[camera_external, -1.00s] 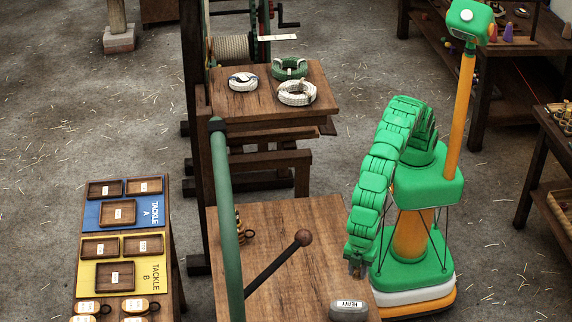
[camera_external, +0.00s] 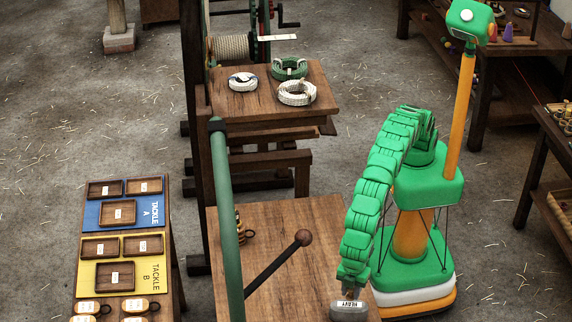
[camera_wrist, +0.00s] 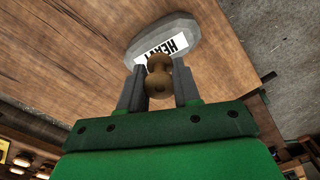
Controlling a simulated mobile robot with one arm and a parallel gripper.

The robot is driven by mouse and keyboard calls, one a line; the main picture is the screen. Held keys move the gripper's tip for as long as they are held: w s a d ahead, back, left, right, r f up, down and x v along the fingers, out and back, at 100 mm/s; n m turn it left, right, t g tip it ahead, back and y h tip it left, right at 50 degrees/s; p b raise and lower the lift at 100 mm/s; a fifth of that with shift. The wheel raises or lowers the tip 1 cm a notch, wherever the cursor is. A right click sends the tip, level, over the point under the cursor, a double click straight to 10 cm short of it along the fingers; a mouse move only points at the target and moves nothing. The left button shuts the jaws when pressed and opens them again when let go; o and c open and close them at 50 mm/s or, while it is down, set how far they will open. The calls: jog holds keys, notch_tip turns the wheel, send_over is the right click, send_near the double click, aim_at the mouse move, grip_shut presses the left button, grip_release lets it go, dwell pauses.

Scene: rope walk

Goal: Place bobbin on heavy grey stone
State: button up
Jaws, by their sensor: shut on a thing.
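The heavy grey stone (camera_external: 349,312) sits at the front right of the wooden table, with a white label reading HEAVY. It also shows at the top of the wrist view (camera_wrist: 165,33), just beyond my fingertips. My gripper (camera_external: 350,292) is low over the stone in the external view. In the wrist view, my gripper (camera_wrist: 160,82) is shut on a small tan wooden bobbin (camera_wrist: 159,74), held between its two grey fingers. The bobbin overlaps the label's edge in that view; I cannot tell whether it touches the stone.
The wooden table (camera_external: 275,225) has clear room left of the stone. Rope coils (camera_external: 296,93) lie on a farther table. Labelled trays (camera_external: 115,275) are at left.

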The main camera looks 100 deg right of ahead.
aim_at(350, 297)
jog(key=shift+f, duration=1.65)
jog(key=o, duration=1)
jog(key=shift+f, duration=0.1)
notch_tip(350, 297, up, 12)
jog(key=shift+r, duration=0.15)
jog(key=shift+w, duration=0.1)
